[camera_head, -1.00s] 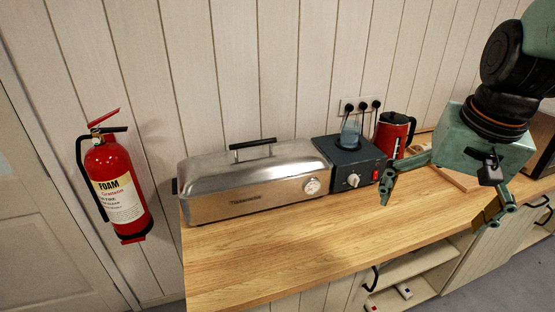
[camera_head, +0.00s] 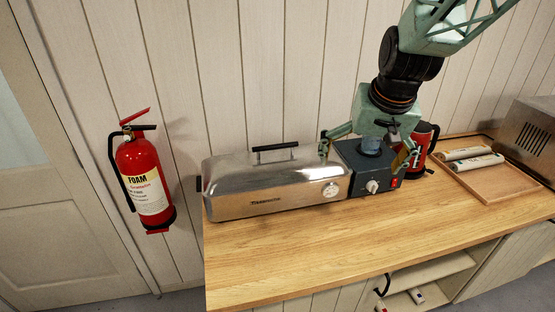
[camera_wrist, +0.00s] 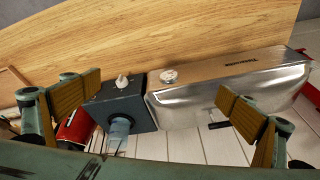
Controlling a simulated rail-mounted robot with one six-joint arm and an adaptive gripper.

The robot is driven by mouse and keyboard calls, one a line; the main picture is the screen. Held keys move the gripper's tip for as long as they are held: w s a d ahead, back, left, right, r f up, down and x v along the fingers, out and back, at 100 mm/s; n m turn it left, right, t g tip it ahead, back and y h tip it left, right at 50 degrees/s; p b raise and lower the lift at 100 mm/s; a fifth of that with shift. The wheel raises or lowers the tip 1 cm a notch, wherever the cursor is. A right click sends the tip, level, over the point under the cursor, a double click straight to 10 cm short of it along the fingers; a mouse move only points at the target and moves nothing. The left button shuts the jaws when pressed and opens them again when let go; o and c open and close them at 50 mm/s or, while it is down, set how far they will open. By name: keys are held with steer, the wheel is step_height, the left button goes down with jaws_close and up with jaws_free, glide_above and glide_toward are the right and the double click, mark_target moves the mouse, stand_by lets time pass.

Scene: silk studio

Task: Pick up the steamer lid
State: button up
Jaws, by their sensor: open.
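The steamer lid (camera_head: 235,169) is the domed silver top of the long metal steamer (camera_head: 268,205), with a black bar handle (camera_head: 275,147). It is closed on the steamer at the back of the counter. In the wrist view the lid (camera_wrist: 190,108) lies right of centre, and its handle (camera_wrist: 218,125) shows near my right finger. My gripper (camera_head: 365,152) is open and empty, above the dark burner unit just right of the steamer. Its fingers also show at both sides of the wrist view (camera_wrist: 160,110), spread wide.
A dark hot-plate unit (camera_head: 352,180) with a blue glass vessel (camera_head: 371,146) stands beside the steamer, under my gripper. The counter front (camera_head: 300,245) is clear. A red extinguisher (camera_head: 142,175) hangs on the left wall.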

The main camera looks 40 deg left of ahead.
steer(key=a+r+n+y+p, duration=0.1)
steer(key=a+r+n+p, duration=0.2)
steer(key=a, duration=1.2)
steer(key=n+y+p, duration=0.1)
glide_toward(276, 146)
step_height(276, 146, up, 2)
steer(key=s, duration=0.1)
steer(key=shift+s+d+r+t, duration=0.2)
steer(key=shift+d+t, duration=0.1)
steer(key=shift+d, duration=0.1)
steer(key=shift+w, duration=0.1)
steer(key=shift+x, duration=4.3)
steer(key=shift+w+d+f, duration=0.1)
steer(key=shift+f, duration=0.1)
steer(key=shift+p+x, duration=0.35)
steer(key=shift+x, duration=2.15)
steer(key=shift+c, duration=0.2)
